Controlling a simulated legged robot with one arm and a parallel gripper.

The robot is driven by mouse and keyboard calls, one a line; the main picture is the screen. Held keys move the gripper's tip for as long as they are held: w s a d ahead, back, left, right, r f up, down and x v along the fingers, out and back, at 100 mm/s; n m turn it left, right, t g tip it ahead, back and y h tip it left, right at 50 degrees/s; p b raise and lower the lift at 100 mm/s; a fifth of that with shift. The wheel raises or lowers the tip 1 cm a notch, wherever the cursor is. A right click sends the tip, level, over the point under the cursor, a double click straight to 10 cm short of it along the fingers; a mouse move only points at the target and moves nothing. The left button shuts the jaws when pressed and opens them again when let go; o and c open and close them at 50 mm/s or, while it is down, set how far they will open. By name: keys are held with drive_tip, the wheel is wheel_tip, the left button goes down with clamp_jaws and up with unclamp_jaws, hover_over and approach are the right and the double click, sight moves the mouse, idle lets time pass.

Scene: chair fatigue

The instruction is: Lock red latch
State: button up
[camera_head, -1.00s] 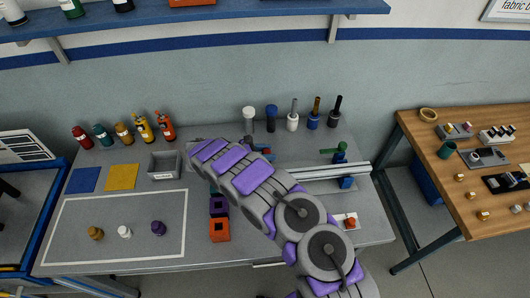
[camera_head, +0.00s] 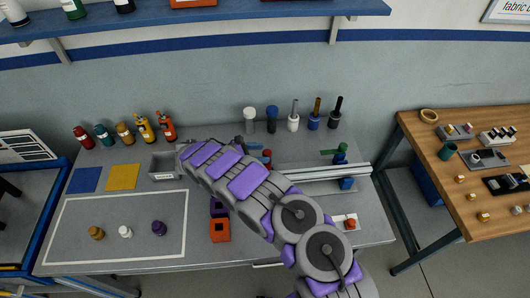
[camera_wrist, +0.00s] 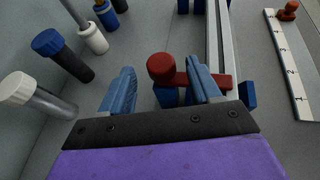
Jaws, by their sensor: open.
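The red latch (camera_wrist: 161,68) has a round red knob and a red bar extending right from it, above a blue base (camera_wrist: 166,97) in the wrist view. In the head view a red knob (camera_head: 267,154) shows just beyond my arm. My gripper (camera_wrist: 162,80) is open, with one blue finger left of the knob and the other right of it. The right finger crosses in front of the red bar; whether it touches is unclear. In the head view my gripper is hidden by my arm.
Several capped cylinders and tools, including a blue-capped one (camera_wrist: 62,55), stand behind. A red button on a white strip (camera_head: 350,223) is at the front right. A grey bin (camera_head: 165,166) stands left.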

drive_tip(key=v, duration=1.4)
drive_tip(key=shift+a+p, duration=0.25)
drive_tip(key=shift+p, duration=0.1)
drive_tip(key=shift+w, duration=0.1)
drive_tip(key=d+r+m+g, duration=0.2)
drive_tip(key=d+r+m, duration=0.2)
drive_tip(key=d+r, duration=0.65)
drive_tip(key=d+r+m+g, duration=0.35)
drive_tip(key=d+r, duration=0.35)
drive_tip(key=d, duration=0.6)
drive_tip(key=s+d+r+m+g+y+b, duration=0.1)
drive_tip(key=s+d+r+m+y, duration=0.1)
drive_tip(key=s+d+r+m, duration=0.35)
drive_tip(key=s+d+m+g+y, duration=0.15)
drive_tip(key=s+d, duration=0.25)
drive_tip(key=s, duration=0.4)
drive_tip(key=s+d+m+y, duration=0.2)
drive_tip(key=s+d+y, duration=0.1)
drive_tip(key=s+d, duration=0.3)
drive_tip(key=s+a+f+m+y, duration=0.1)
drive_tip(key=s+a+m+y, duration=0.2)
drive_tip(key=s, duration=0.7)
drive_tip(key=s+a+f+m+y+b, duration=0.1)
drive_tip(key=s+a+f+m+y, duration=0.1)
drive_tip(key=s, duration=0.9)
drive_tip(key=shift+a+f+m+t+y, duration=0.3)
drive_tip(key=shift+a+m+y, duration=0.15)
drive_tip(key=shift+m, duration=0.3)
